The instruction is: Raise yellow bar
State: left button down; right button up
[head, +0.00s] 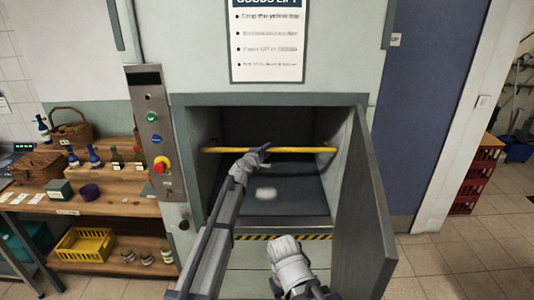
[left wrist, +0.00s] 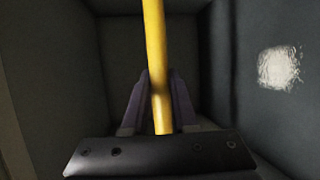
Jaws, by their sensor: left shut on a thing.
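The yellow bar (head: 300,150) runs level across the open mouth of the goods lift (head: 208,100), from side wall to side wall. My left gripper (head: 258,153) reaches into the opening and is at the bar, left of its middle. In the left wrist view the yellow bar (left wrist: 154,40) passes between the two fingers of my left gripper (left wrist: 160,105), which is shut on it.
The grey lift door (head: 365,210) stands open on the right, close to my arms. A control panel (head: 153,130) with a red button is left of the opening. Shelves (head: 110,208) with bottles and baskets stand further left. A pale patch (head: 266,193) shows inside the lift.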

pick_arm(q)
jog(key=w+r+p, duration=0.8)
jog(key=r+p, duration=0.2)
jog(key=r, duration=0.1)
jog(key=shift+w+r, duration=0.35)
jog(key=shift+a, duration=0.1)
jog(key=c, duration=0.8)
grip_release()
jog(key=shift+o, duration=0.6)
jog(key=shift+s, duration=0.1)
jog(key=p+v, duration=0.1)
jog(key=v, duration=0.6)
jog(key=shift+s, duration=0.3)
jog(key=shift+a, duration=0.1)
